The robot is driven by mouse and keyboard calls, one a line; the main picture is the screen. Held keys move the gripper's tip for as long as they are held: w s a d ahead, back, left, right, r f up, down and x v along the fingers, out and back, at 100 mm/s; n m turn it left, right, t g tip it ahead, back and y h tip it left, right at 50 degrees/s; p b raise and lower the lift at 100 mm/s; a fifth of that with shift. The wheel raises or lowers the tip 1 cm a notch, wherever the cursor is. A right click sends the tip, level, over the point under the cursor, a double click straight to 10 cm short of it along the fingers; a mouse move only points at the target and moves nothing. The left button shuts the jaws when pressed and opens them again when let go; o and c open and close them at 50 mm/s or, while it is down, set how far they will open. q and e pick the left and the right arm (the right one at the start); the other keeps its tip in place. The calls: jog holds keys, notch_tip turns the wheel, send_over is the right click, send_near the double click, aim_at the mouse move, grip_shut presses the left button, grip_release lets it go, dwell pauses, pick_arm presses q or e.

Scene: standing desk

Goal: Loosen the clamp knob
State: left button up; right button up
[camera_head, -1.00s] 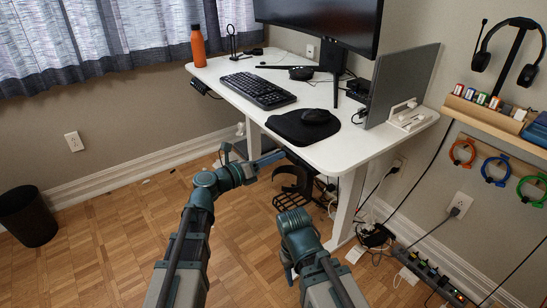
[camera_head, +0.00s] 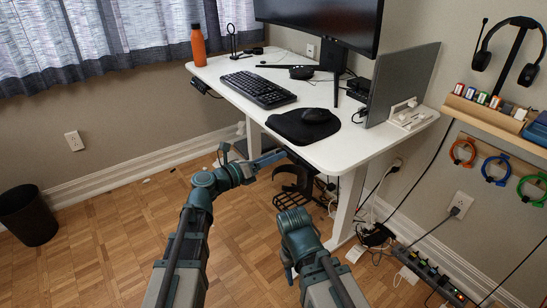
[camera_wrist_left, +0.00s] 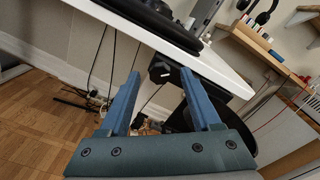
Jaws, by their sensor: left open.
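In the left wrist view a black clamp with a small pale-marked knob (camera_wrist_left: 158,72) hangs under the edge of the white desk (camera_wrist_left: 205,62). My left gripper (camera_wrist_left: 160,84) is open, its two blue fingers apart with nothing held between them. The knob appears between the fingertips in that view; I cannot tell how far ahead of them it is. In the head view my left gripper (camera_head: 264,160) is low beside the desk's front edge, and the knob is not clearly visible. My right arm (camera_head: 298,232) is bent low in front of the desk; its fingers are not clear.
The desktop holds a keyboard (camera_head: 257,90), a mouse (camera_head: 316,115) on a black pad, a monitor (camera_head: 320,22) and an orange bottle (camera_head: 198,46). A desk leg (camera_head: 346,207), loose cables and a power strip (camera_head: 430,275) are at the right.

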pick_arm(q)
jog(key=v, duration=1.3)
jog(key=shift+s+a, duration=0.15)
jog(key=shift+f, duration=0.15)
jog(key=s+d+f+m+g+y, duration=0.2)
jog(key=s+f+m+g, duration=0.1)
jog(key=f+m, duration=0.45)
jog(key=s+d+f+m+g+y, duration=0.1)
jog(key=s+f+m+g+y, duration=0.2)
jog(key=f+m, duration=0.45)
jog(key=s+a+f+m+g+y, duration=0.5)
jog(key=a+m+y, duration=0.35)
jog(key=m, duration=0.95)
jog(key=s+d+f+m+y, duration=0.1)
jog(key=s+d+m, duration=0.15)
jog(key=d, duration=0.35)
jog(key=s+d+m, duration=0.1)
jog(key=s+d, duration=0.2)
jog(key=d, duration=0.2)
notch_tip(320, 180, up, 38)
jog(key=p, duration=3.8)
jog(key=shift+s+d, duration=0.25)
